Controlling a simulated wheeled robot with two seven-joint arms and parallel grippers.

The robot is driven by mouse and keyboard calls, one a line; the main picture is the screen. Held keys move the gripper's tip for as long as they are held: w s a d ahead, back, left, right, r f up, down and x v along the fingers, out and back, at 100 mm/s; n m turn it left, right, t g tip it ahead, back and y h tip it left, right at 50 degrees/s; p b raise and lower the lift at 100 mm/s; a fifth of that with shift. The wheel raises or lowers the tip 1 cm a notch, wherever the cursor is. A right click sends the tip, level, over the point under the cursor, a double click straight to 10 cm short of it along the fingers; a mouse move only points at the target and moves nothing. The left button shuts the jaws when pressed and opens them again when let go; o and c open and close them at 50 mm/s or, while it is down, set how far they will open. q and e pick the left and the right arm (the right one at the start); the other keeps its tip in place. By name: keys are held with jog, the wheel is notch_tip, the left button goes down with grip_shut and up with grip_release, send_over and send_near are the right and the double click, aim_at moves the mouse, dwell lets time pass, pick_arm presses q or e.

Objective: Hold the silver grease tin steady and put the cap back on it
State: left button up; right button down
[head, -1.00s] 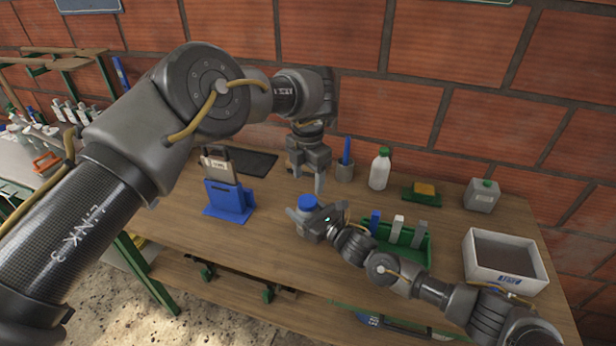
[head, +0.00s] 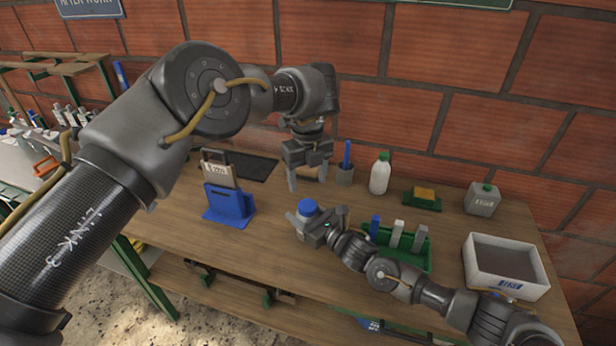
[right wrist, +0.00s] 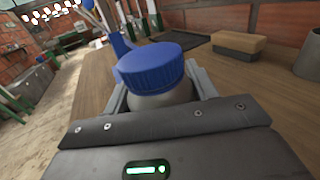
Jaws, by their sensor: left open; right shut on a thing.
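The silver grease tin (right wrist: 160,98) stands upright on the table in the right wrist view, its lower part hidden by my right gripper. The blue cap (right wrist: 150,66) sits on top of it; whether it is fully tightened I cannot tell. In the head view the cap (head: 308,207) shows above my right gripper (head: 305,222), which hides most of the tin. My right gripper is shut on the tin, with a finger on either side of its body (right wrist: 160,95). My left gripper (head: 307,184) is open and empty, pointing down above and just behind the cap, apart from it.
A blue stand (head: 229,203) is at left, with a dark mat (head: 250,166) behind. A cup with a blue pen (head: 345,175), white bottle (head: 380,174), sponge (head: 425,194) and grey canister (head: 482,199) line the back. A green tray (head: 415,250) and white box (head: 506,267) are at right.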

aim_at(307, 205)
pick_arm(q)
jog(key=shift+f, duration=4)
jog(key=c, duration=1)
jog(key=o, duration=1.2)
jog(key=shift+c, duration=0.2)
jog(key=shift+r, duration=0.1)
notch_tip(307, 205, up, 12)
